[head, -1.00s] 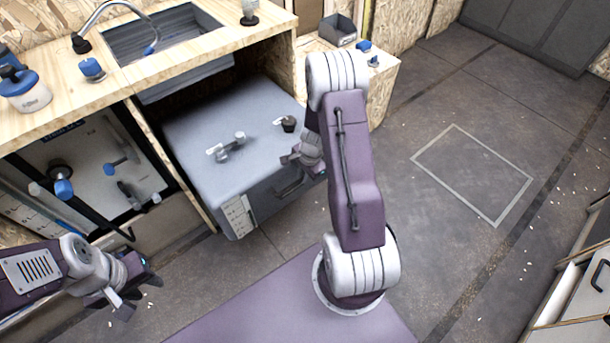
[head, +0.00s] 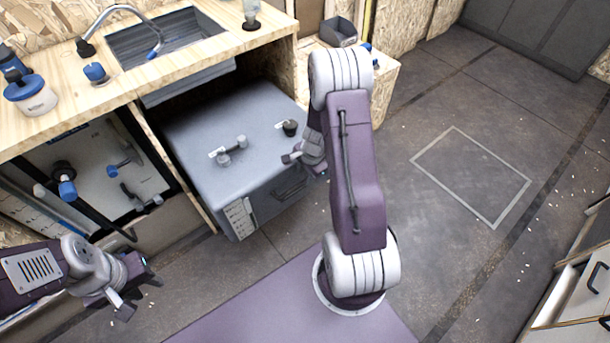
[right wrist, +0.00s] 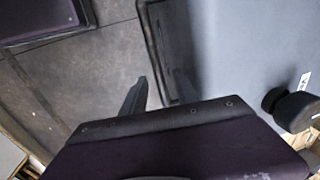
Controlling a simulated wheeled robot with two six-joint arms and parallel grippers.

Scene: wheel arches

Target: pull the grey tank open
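The grey tank (head: 195,125) is a box-shaped unit under the wooden counter, its front sticking out past the counter edge. On its top are a pipe fitting (head: 230,152) and a black cap (head: 290,128). A dark recessed handle (head: 290,188) is on its front face; it also shows in the right wrist view (right wrist: 168,45). My right gripper (head: 291,157) is at the tank's front top edge, near the handle. Its fingers (right wrist: 158,95) look apart beside the handle; contact cannot be told. My left gripper (head: 134,285) is open and empty above the floor at lower left.
The counter (head: 190,72) with a sink and tap overhangs the tank. A panel with blue-handled valves (head: 90,175) stands left of it. A small wooden cabinet (head: 385,85) is close on the right. The floor at right (head: 470,175) is clear.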

